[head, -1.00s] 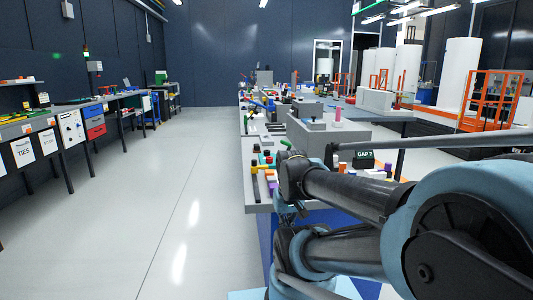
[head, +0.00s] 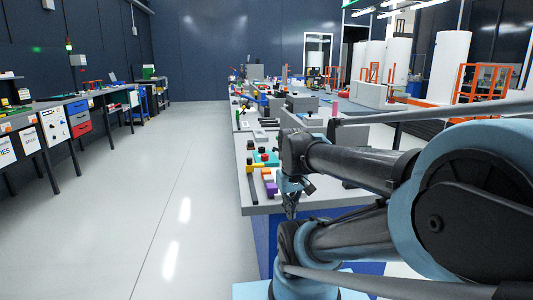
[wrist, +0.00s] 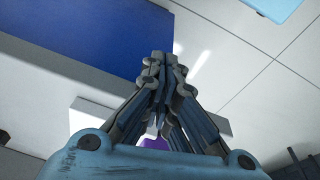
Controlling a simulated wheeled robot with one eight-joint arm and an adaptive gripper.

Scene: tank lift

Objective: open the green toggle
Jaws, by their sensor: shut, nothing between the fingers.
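I cannot pick out the green toggle for certain. A flat green piece (head: 263,159) lies on the near bench under black and red knobs, and I cannot tell whether it is the toggle. My gripper (head: 291,213) points down at the near edge of the bench, below my wrist, partly hidden by my arm. In the wrist view my gripper (wrist: 157,60) has its fingers together, with nothing between them. A purple block (wrist: 155,143) shows behind the fingers there. My arm hides part of the bench top.
More benches stand along the left wall. The floor (head: 175,170) on the left is clear. White tanks (head: 447,65) stand at the back right.

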